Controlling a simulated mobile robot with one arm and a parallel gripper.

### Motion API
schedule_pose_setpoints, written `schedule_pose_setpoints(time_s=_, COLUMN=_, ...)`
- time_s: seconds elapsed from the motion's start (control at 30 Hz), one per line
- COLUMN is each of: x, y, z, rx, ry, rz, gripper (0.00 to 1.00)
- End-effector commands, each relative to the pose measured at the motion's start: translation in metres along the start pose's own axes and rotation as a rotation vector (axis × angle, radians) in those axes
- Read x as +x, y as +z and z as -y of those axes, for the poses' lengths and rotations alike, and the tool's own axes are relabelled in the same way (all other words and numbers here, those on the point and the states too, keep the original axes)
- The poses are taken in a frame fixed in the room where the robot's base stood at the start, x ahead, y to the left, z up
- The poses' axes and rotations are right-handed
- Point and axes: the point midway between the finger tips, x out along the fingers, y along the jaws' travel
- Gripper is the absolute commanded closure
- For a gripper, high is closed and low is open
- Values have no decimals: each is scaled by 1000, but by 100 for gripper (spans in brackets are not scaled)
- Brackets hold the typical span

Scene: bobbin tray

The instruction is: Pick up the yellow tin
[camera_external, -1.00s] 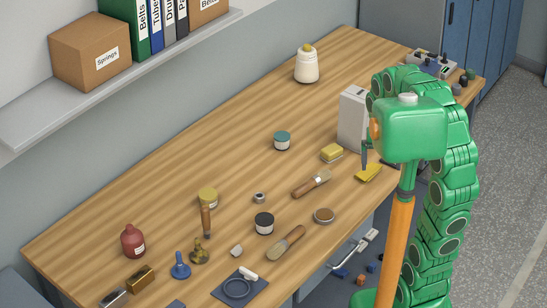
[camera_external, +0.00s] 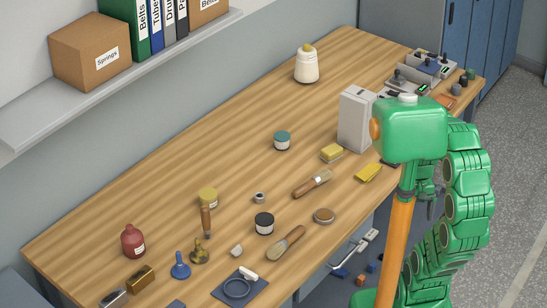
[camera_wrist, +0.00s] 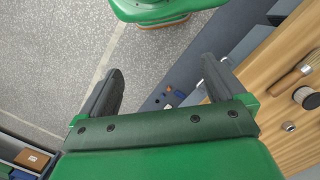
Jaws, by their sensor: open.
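The yellow tin (camera_external: 208,195), a short round tin with a yellow top and a pale label, stands on the left half of the wooden bench in the external view. A wooden-handled tool (camera_external: 206,219) stands just in front of it and hides part of it. In the wrist view my gripper (camera_wrist: 160,85) is open, with its two dark fingers wide apart and nothing between them. It is out over the floor beside the bench edge, well away from the yellow tin. In the external view my gripper is mostly hidden behind my own body. The yellow tin is not visible in the wrist view.
A black-lidded tin (camera_external: 264,223), metal ring (camera_external: 259,198), brushes (camera_external: 312,184) and red bottle (camera_external: 133,241) stand around the tin. A yellow sponge (camera_external: 332,153), yellow cloth (camera_external: 368,173) and grey box (camera_external: 354,120) lie farther right. The bench behind the tin is clear.

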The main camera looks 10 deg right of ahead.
Motion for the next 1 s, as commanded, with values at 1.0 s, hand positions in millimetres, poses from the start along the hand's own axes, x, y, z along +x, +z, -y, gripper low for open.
schedule_pose_setpoints(time_s=1.0, x=-32, y=-98, z=204, rx=-8, ry=-514, rz=44, gripper=4)
